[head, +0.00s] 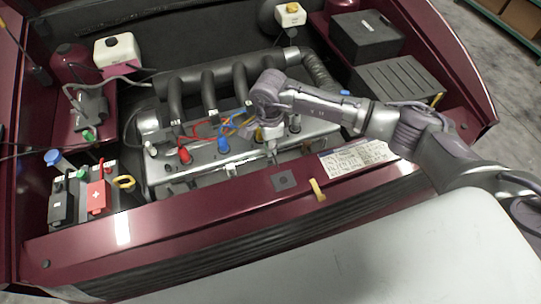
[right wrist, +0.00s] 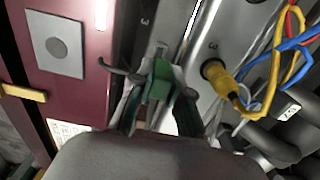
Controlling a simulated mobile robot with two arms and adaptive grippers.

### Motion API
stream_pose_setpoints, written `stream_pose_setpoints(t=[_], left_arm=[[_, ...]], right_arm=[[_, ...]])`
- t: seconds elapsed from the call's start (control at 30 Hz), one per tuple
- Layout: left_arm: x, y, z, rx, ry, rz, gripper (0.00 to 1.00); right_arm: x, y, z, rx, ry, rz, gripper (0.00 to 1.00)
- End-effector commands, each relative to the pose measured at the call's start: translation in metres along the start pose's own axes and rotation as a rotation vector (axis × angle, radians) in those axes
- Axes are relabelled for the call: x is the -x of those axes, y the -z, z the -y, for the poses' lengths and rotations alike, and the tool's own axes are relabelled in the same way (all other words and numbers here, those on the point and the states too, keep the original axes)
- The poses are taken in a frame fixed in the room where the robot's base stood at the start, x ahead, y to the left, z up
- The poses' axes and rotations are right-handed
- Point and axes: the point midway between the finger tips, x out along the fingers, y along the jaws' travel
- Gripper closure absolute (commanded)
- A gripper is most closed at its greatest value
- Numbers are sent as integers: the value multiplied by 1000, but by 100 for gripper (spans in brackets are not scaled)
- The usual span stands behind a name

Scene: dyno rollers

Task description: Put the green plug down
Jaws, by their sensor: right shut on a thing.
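My right gripper (head: 271,138) reaches in from the right over the front edge of the engine. In the right wrist view my right gripper (right wrist: 160,86) is shut on the green plug (right wrist: 161,78), a small green block between the dark fingers. The plug is above the gap between the maroon front panel and the grey engine cover. Whether it touches anything below is hidden. In the head view I cannot make out the plug at the gripper. My left gripper is not in view.
A yellow plug (right wrist: 218,77) sits in the engine cover beside the gripper, with yellow, red and blue wires near it. A red plug (head: 184,155) and a blue plug (head: 223,145) are further left. The maroon front panel (head: 230,203) has bare room.

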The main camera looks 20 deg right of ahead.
Motion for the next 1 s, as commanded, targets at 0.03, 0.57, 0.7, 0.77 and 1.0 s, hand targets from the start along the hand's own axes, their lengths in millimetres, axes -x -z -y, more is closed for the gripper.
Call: stream_pose_setpoints(t=[0.03,0.57,0.7,0.77,1.0], left_arm=[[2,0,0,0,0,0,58],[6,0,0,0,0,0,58],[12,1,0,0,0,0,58],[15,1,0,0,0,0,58],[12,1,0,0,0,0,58]], right_arm=[[3,0,0,0,0,0,100],[17,1,-1,29,4,3,100],[54,3,-7,157,11,12,100],[75,5,-14,253,15,16,100],[124,14,-56,714,18,19,100]])
